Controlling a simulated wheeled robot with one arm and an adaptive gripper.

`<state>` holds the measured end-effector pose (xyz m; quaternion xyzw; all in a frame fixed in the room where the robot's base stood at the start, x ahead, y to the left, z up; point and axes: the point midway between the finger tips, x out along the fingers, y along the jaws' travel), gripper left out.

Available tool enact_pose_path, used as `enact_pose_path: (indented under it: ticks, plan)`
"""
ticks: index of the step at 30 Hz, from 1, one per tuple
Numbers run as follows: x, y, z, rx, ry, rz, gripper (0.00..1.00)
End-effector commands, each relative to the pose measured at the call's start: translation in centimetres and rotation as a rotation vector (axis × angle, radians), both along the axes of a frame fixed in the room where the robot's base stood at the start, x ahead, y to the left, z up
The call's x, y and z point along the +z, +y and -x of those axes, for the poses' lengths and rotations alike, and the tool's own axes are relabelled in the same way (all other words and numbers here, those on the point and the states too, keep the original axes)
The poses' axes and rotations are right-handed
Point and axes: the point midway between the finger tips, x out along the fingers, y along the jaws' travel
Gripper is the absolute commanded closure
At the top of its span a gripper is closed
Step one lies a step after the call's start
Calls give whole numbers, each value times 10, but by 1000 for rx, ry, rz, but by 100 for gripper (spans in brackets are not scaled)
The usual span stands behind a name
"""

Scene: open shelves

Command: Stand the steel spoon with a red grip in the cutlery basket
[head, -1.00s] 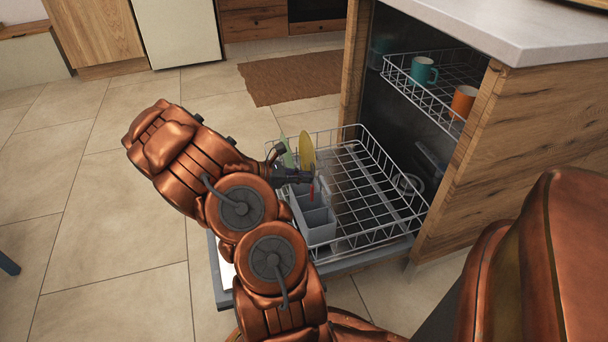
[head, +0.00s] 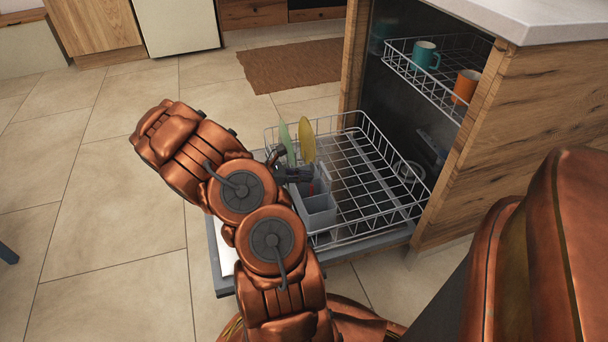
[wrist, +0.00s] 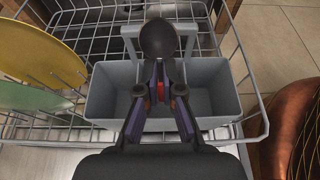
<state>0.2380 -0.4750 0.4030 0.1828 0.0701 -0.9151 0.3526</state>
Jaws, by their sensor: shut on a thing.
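The spoon's dark steel bowl (wrist: 159,39) shows in the wrist view, pointing up beyond my fingertips. Part of its red grip (wrist: 161,82) shows between and below the fingers; in the head view the red grip (head: 312,188) is a small patch at the basket. My gripper (wrist: 160,88) is shut on the spoon, above the middle of the grey cutlery basket (wrist: 110,77). The basket (head: 318,214) stands in the lower rack and has open compartments to both sides. The lower end of the spoon is hidden, so I cannot tell how deep it reaches.
A yellow plate (head: 307,140) and a green plate (head: 286,141) stand in the lower rack (head: 372,190), left of the basket in the wrist view. The upper rack holds a teal mug (head: 425,55) and an orange mug (head: 465,87). The lower rack's right part is empty.

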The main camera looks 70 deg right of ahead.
Motion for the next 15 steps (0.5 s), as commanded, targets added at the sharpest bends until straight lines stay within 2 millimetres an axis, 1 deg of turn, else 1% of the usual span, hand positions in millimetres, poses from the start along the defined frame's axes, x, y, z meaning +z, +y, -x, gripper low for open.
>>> enact_pose_path:
  ticks: [4, 13, 14, 15]
  plan:
    - [-3, 0, 0, 0, 1, -1, 100]
    - [-3, 0, 0, 0, 1, 1, 100]
    - [-3, 0, 0, 0, 0, 0, 92]
    - [-3, 0, 0, 0, 0, 0, 87]
